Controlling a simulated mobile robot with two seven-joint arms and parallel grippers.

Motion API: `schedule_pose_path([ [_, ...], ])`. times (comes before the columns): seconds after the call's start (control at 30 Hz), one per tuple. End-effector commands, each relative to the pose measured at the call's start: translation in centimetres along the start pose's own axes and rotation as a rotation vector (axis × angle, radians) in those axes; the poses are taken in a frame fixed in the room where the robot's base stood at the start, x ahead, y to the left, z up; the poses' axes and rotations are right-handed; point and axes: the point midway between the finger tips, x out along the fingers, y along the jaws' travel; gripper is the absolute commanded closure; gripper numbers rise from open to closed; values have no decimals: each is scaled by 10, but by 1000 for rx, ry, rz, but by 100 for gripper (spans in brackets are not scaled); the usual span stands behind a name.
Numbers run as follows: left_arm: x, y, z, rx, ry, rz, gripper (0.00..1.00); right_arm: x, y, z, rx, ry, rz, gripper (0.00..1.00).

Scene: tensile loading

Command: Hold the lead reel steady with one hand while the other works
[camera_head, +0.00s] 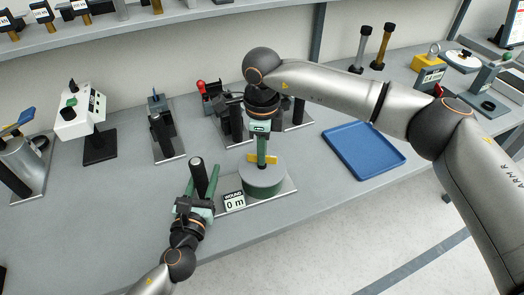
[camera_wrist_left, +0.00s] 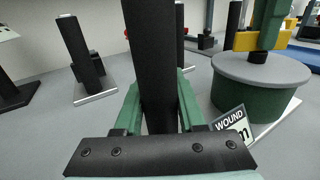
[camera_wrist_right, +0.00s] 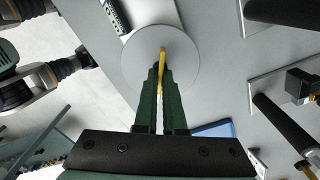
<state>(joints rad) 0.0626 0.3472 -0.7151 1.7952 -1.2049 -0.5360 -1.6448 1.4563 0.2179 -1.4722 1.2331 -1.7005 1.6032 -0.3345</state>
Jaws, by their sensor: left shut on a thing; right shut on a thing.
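The lead reel (camera_head: 264,186) is a green drum with a grey top, standing on a metal plate. A yellow crank bar (camera_head: 270,160) sits on its top; it also shows edge-on in the right wrist view (camera_wrist_right: 163,58). My right gripper (camera_head: 262,158) points down from above, shut on the yellow bar. My left gripper (camera_head: 199,190) is left of the drum, shut around an upright black post (camera_head: 199,170). The post stands tall between the green fingers in the left wrist view (camera_wrist_left: 155,60). The post's base is hidden.
A sign reading "WOUND 0 m" (camera_head: 234,200) stands by the drum's front left. A blue tray (camera_head: 364,150) lies to the right. Black posts on plates (camera_head: 163,130) and a white box on a stand (camera_head: 84,115) are behind left. The front left table is clear.

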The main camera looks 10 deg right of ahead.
Motion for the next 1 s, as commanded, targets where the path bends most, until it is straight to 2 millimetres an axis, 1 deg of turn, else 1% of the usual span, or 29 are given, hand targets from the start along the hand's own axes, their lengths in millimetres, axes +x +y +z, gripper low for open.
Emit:
schedule_pose_path([
  [0.2,0,1,-1,1,2,2,100,-1,-1,0,-195,-1,-2,100],
  [0.5,0,1,-1,1,2,2,100,-1,-1,0,-396,0,-2,100],
  [0.7,0,1,-1,1,2,2,100,-2,-1,0,-472,0,-2,100],
  [1.0,0,1,-1,1,2,2,100,-2,-1,0,-508,0,-3,100],
])
